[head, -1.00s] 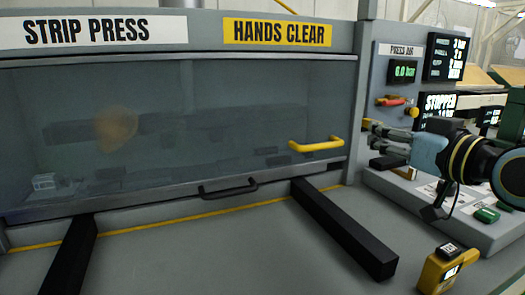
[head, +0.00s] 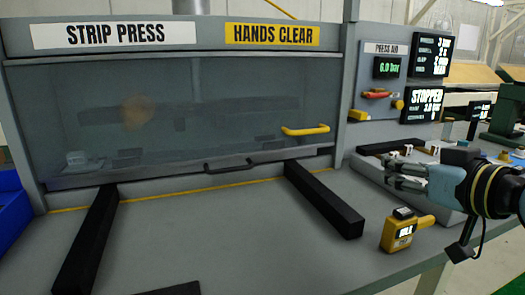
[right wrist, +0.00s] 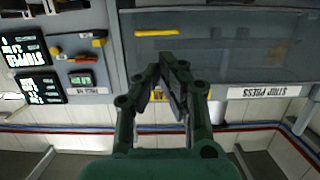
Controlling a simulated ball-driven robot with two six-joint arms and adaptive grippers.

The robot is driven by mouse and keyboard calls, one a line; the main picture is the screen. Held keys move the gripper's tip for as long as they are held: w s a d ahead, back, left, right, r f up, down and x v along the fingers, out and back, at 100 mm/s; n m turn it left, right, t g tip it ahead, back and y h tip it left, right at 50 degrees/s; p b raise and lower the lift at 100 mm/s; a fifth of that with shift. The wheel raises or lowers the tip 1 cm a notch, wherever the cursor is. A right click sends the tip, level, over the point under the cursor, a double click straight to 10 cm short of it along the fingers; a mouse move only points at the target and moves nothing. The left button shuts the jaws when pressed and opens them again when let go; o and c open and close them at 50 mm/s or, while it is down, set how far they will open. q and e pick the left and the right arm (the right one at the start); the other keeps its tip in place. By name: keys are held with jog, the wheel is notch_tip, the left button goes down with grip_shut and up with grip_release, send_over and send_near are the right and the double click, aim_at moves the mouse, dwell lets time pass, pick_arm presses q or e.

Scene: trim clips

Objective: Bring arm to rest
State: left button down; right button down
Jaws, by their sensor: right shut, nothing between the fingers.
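My right gripper (head: 388,174) reaches in from the right edge of the head view, over the grey control box beside the press. Its fingers are together with nothing between them. In the right wrist view the gripper (right wrist: 172,62) also shows shut and empty, in front of the press, which appears upside down there. My left gripper is not in the head view.
Two black rails (head: 325,200) stick out over the bench. A yellow handheld device (head: 402,232) stands at the front right. A blue bin (head: 12,210) is at far left.

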jog(key=s+d+f+m+g+h, duration=0.15)
jog(key=s+f+g, duration=0.35)
jog(key=s, duration=0.5)
jog(key=s+d+f+g+h, duration=0.2)
jog(key=s+f, duration=0.5)
jog(key=s, duration=0.2)
jog(key=s+d+f+m+g+h, duration=0.15)
jog(key=s+f+g, duration=0.35)
jog(key=s, duration=0.5)
notch_tip(320, 180, down, 27)
jog(key=s+d+h, duration=0.1)
jog(key=s+d, duration=0.2)
jog(key=s+f+g, duration=0.1)
jog(key=s+f, duration=1.5)
jog(key=s, duration=0.1)
jog(key=shift+s+d+f+g, duration=0.2)
jog(key=shift+s+d+g, duration=0.1)
jog(key=shift+s+d, duration=0.05)
